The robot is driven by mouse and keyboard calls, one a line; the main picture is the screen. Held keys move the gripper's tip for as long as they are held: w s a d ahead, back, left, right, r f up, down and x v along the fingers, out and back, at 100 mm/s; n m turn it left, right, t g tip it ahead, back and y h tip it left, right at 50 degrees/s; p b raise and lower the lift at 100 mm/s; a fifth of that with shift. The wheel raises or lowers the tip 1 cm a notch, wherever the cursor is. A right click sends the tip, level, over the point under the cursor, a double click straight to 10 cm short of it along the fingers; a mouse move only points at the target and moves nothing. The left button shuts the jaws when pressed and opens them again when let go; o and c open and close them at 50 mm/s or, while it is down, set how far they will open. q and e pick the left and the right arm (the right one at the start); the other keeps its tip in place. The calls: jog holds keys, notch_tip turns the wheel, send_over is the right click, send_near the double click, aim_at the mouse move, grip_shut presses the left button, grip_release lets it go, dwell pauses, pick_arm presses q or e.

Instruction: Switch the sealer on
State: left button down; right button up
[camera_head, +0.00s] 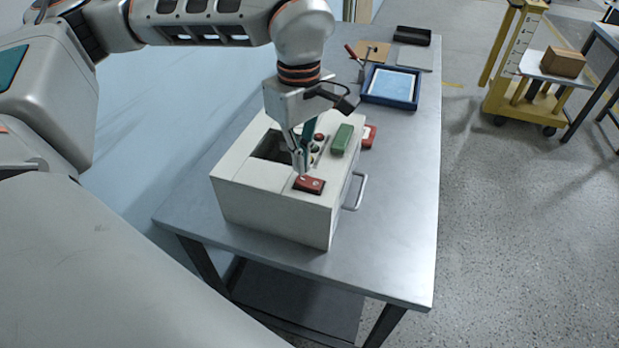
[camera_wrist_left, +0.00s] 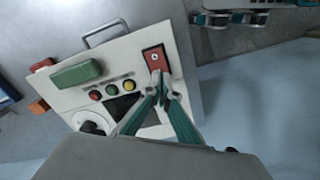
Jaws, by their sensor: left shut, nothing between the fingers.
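The sealer (camera_head: 272,217) is a pale box on the metal table, with a dark opening in its top and a metal handle on its right side. A red rocker switch (camera_head: 309,184) sits on its top near the front corner; it also shows in the left wrist view (camera_wrist_left: 153,59). My left gripper (camera_head: 302,170) is shut and empty, pointing down, with its tips at or just above the edge of the switch. Whether they touch it, I cannot tell. In the wrist view the fingertips (camera_wrist_left: 160,76) overlap the lower part of the switch.
A green block (camera_head: 342,139) lies on the sealer's top, beside round red, green and yellow buttons (camera_wrist_left: 112,90). A red item (camera_head: 369,136) is behind it. A blue tray (camera_head: 390,87) stands farther back. The table's right front is clear. A yellow cart (camera_head: 520,95) stands beyond.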

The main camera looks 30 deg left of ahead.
aim_at(302, 178)
pick_arm(q)
jog(key=shift+f+b, duration=0.65)
jog(key=shift+f, duration=0.55)
dwell(1.0)
jog(key=shift+r, duration=0.1)
jog(key=shift+r+p, duration=1.7)
jog(key=shift+r, duration=0.3)
jog(key=shift+r+p, duration=1.25)
jog(key=shift+r, duration=0.25)
